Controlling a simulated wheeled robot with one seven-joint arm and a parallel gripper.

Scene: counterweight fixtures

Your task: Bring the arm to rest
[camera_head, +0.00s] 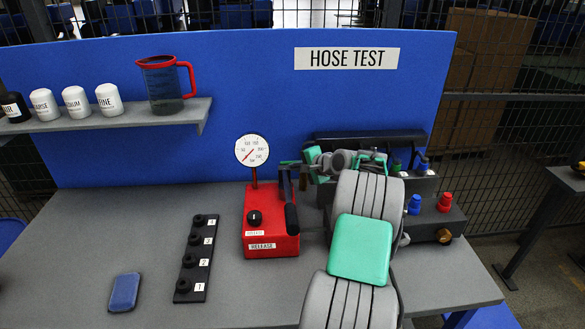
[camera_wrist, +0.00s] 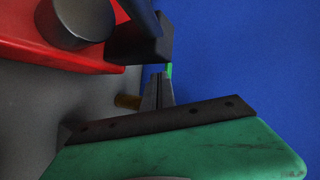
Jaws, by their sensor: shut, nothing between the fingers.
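My arm reaches from the front over the bench, with green and grey links. My gripper (camera_wrist: 158,92) is shut and empty in the wrist view, its narrow dark fingers side by side. The pump has a black knob, a black lever (camera_head: 290,205) and a round gauge (camera_head: 252,151) on a post. In the wrist view, the pump's red body (camera_wrist: 30,35) and dark knob (camera_wrist: 84,20) are at the upper left, with a black part close above the fingers.
A black strip with several numbered pegs (camera_head: 197,258) and a blue pad (camera_head: 125,292) lie on the grey bench. A shelf (camera_head: 120,115) holds white bottles and a red-handled jug (camera_head: 165,85). A dark block with blue and red caps (camera_head: 444,202) stands right of my arm.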

